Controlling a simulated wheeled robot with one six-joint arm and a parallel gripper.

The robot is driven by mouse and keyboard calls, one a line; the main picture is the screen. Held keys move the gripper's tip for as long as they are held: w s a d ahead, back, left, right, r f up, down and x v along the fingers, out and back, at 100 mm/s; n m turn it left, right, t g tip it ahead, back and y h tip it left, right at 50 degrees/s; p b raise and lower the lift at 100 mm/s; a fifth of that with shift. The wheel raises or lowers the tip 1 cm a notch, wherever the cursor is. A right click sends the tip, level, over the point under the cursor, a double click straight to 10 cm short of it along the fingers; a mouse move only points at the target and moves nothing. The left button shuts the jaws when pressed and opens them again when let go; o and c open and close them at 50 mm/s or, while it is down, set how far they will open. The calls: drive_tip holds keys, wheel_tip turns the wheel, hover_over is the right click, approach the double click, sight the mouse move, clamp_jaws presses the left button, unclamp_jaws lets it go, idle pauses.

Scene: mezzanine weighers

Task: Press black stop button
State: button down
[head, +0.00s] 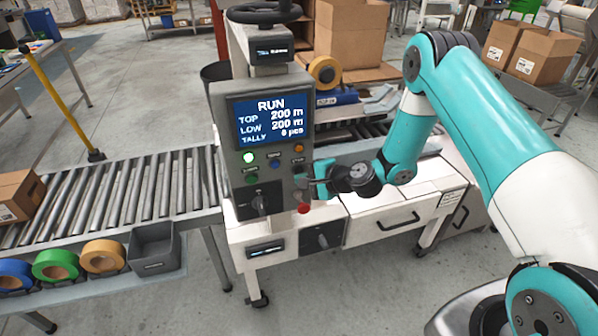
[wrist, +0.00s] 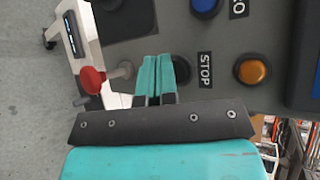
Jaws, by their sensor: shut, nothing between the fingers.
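The control panel (head: 225,140) stands on the machine at centre, its screen (head: 270,120) reading RUN. In the wrist view the black stop button (wrist: 183,70) sits beside the STOP label (wrist: 205,70). It is partly hidden behind my teal fingers. My gripper (wrist: 157,58) is shut and empty, its tips at the panel's lower right, overlapping the button's edge in this view. I cannot tell whether they touch it.
An orange button (wrist: 252,70) and a blue button (wrist: 205,5) are close to the stop button. A red knob (wrist: 93,80) on a lever sticks out near my fingers. A black rotary switch (head: 260,203) is lower on the panel. Roller conveyors (head: 130,185) flank the machine.

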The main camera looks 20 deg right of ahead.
drive_tip(key=shift+w, duration=0.6)
idle(0.8)
drive_tip(key=shift+s, duration=0.85)
drive_tip(key=s+b, duration=0.2)
drive_tip(key=s, duration=0.3)
idle(0.8)
